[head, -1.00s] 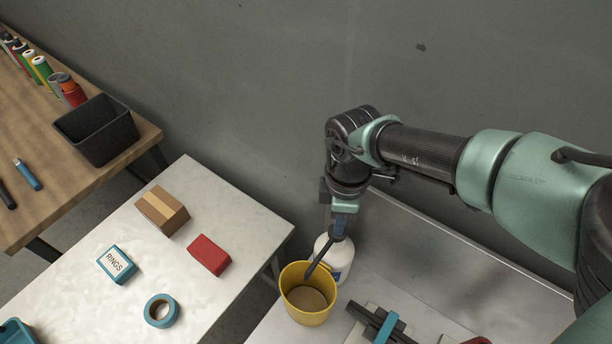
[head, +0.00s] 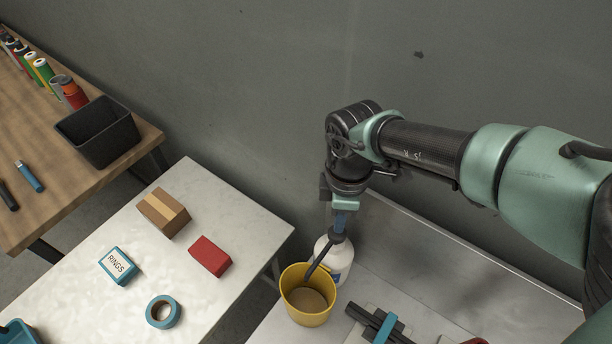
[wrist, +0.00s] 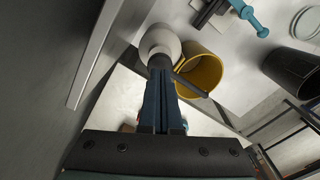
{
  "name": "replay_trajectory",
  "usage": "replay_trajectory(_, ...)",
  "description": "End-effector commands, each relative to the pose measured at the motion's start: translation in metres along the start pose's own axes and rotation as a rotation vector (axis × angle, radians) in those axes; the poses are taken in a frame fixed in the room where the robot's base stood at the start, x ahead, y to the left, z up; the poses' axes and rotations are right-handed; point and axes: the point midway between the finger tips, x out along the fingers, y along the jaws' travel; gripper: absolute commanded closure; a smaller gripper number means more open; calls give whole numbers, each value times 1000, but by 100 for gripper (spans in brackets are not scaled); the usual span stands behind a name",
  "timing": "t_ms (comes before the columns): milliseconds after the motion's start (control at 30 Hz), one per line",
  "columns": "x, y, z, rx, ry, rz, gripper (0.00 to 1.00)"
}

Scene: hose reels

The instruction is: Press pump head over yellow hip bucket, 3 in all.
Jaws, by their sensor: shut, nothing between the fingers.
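The yellow bucket (head: 291,296) stands at the left end of the grey bench, with tan contents visible inside. It also shows in the wrist view (wrist: 203,74). A white pump bottle (head: 341,262) stands right behind it, and shows in the wrist view too (wrist: 157,40). Its dark pump head (wrist: 160,62) has a long spout (head: 318,261) that slants down over the bucket's mouth. My gripper (head: 339,230) points down with its blue fingers together and empty, right at the top of the pump head. I cannot tell whether the fingertips touch it or how far it is pressed.
Dark bars with a blue clamp (head: 385,328) lie on the bench right of the bucket. The pale table (head: 215,312) at left holds a cardboard box (head: 163,212), a red block (head: 210,256), a RINGS box (head: 118,265) and blue tape (head: 163,311). A wall stands behind.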

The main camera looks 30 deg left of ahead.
Motion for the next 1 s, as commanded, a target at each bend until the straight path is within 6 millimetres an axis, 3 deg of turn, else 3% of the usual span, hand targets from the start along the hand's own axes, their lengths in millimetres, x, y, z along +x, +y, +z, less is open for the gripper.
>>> replay_trajectory(1000, 36, 0, 0, 0, 0, -1, 100)
